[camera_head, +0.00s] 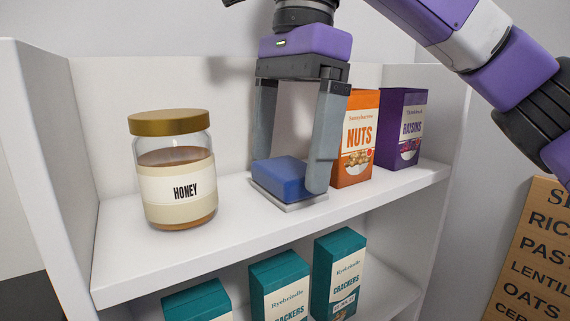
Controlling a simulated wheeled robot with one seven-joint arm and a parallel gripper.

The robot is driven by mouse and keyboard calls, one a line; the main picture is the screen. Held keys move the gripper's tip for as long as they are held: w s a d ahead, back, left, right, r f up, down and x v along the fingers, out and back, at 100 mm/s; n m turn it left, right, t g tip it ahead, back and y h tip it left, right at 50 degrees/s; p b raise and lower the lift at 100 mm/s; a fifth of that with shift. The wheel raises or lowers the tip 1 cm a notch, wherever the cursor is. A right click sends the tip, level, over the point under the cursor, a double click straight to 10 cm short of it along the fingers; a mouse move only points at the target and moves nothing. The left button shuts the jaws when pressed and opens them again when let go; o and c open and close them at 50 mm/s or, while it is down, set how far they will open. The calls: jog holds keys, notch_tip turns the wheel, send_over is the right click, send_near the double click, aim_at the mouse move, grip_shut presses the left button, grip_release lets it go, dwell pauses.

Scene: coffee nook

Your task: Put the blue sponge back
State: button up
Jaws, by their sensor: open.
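The blue sponge (281,177) lies on a thin light grey pad (290,205) on the upper shelf (245,232). My gripper (288,180) points straight down over it, fingers spread and open. One finger is at the sponge's left side and the other at its right side. The fingertips reach down to about the sponge's height. I cannot tell whether either finger touches it. The far side of the sponge is hidden.
A honey jar (172,172) stands left on the upper shelf. An orange nuts box (356,140) and a purple raisins box (402,130) stand close on the right. Teal cracker boxes (280,285) fill the lower shelf. A cardboard sign (535,255) is at far right.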

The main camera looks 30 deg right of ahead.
aim_at(292, 165)
jog(key=shift+d+r, duration=0.2)
jog(key=shift+r, duration=1.3)
jog(key=shift+d+r, duration=0.15)
jog(key=shift+r, duration=1.3)
